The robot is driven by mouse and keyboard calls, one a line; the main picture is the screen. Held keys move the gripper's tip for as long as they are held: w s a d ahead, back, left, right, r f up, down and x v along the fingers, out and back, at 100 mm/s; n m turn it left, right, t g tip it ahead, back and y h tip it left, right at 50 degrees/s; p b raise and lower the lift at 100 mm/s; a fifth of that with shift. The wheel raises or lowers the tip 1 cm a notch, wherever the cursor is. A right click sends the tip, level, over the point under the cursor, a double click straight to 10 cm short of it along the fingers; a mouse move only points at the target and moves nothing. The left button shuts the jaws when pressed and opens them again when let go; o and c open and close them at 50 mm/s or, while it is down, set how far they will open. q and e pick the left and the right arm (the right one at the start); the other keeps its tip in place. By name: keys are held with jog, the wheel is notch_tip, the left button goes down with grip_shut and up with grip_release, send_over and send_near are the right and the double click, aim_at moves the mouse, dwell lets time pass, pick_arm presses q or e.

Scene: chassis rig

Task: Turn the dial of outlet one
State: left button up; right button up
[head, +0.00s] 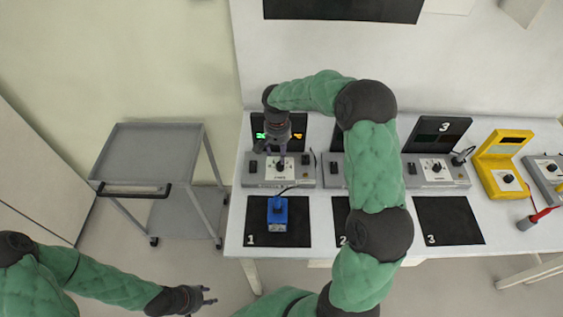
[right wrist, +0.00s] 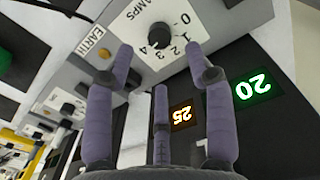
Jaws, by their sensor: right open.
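The outlet one unit (head: 252,181) is a grey box at the left end of the table, behind the mat marked 1. Its black dial (right wrist: 159,36) shows in the right wrist view on a white plate numbered 0 to 4; its exact setting is hard to read. My right gripper (head: 282,158) points down over this dial, and the head view partly hides the contact area. In the right wrist view its fingers (right wrist: 160,80) are spread around empty space, with the dial beyond their tips. My left gripper (head: 207,296) is low at the left, off the table, fingers apart and empty.
A green 20 display (right wrist: 253,88) and an orange 25 display (right wrist: 181,116) are lit behind outlet one. A blue box (head: 277,222) with a cable stands on mat 1. Other units and a yellow device (head: 491,171) stand rightward. A grey cart (head: 150,140) is left.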

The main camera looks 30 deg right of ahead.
aim_at(280, 164)
jog(key=f+b, duration=0.1)
jog(key=f, duration=0.6)
jog(key=shift+d+f, duration=0.1)
jog(key=shift+d, duration=0.1)
grip_shut()
